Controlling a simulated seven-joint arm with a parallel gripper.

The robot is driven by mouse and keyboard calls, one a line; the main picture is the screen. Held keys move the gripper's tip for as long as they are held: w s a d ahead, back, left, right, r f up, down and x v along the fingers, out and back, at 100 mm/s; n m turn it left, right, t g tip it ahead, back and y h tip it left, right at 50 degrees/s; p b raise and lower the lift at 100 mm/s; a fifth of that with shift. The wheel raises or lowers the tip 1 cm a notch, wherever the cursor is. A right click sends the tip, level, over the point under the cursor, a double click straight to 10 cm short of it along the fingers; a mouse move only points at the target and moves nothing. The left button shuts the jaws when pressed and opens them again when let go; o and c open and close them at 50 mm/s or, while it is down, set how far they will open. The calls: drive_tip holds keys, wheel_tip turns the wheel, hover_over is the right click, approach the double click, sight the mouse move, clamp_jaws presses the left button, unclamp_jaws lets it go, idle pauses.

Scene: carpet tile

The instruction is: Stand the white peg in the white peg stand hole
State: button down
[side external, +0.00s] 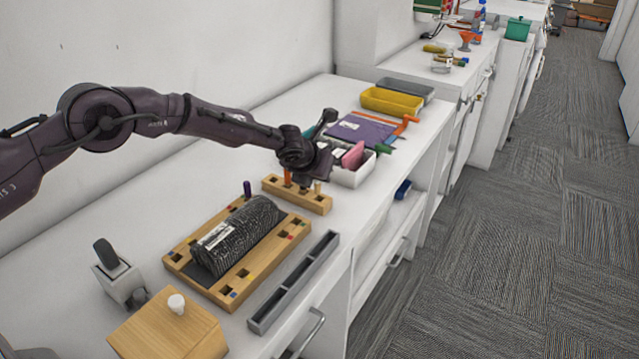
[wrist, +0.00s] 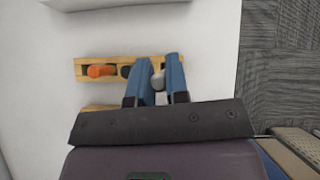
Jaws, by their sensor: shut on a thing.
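My gripper (wrist: 157,75) is over the small wooden rack (side external: 297,197). In the wrist view its two blue fingers are closed around a pale, whitish-grey peg (wrist: 158,80), which I take as the white peg. The peg is at the right end of the rack (wrist: 90,62); I cannot tell whether its foot is still in the rack. The wooden peg stand (side external: 240,283), with square holes and small colour marks, lies nearer the camera in the side view. A purple peg (side external: 247,188) stands at its far edge. I cannot make out a white mark; a dark roll hides its middle.
The dark ribbed roll (side external: 240,236) lies across the stand. An orange peg (wrist: 101,70) and a dark peg (wrist: 125,71) share the rack. A grey channelled tray (side external: 293,283), a wooden box with a white knob (side external: 168,335) and a white bin (side external: 352,175) are nearby.

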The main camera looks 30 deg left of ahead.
sight(319, 193)
drive_tip(key=shift+w+f, duration=0.15)
drive_tip(key=shift+f, duration=0.15)
drive_tip(key=shift+w+f, duration=0.15)
drive_tip(key=shift+f, duration=1.45)
drive_tip(key=shift+f, duration=0.2)
drive_tip(key=c, duration=1.1)
unclamp_jaws()
drive_tip(key=shift+r, duration=0.15)
drive_tip(key=shift+s+d+r, duration=0.1)
drive_tip(key=shift+s+r, duration=0.1)
drive_tip(key=shift+r, duration=0.2)
drive_tip(key=a+v, duration=0.1)
drive_tip(key=v, duration=1)
drive_tip(key=shift+d, duration=0.45)
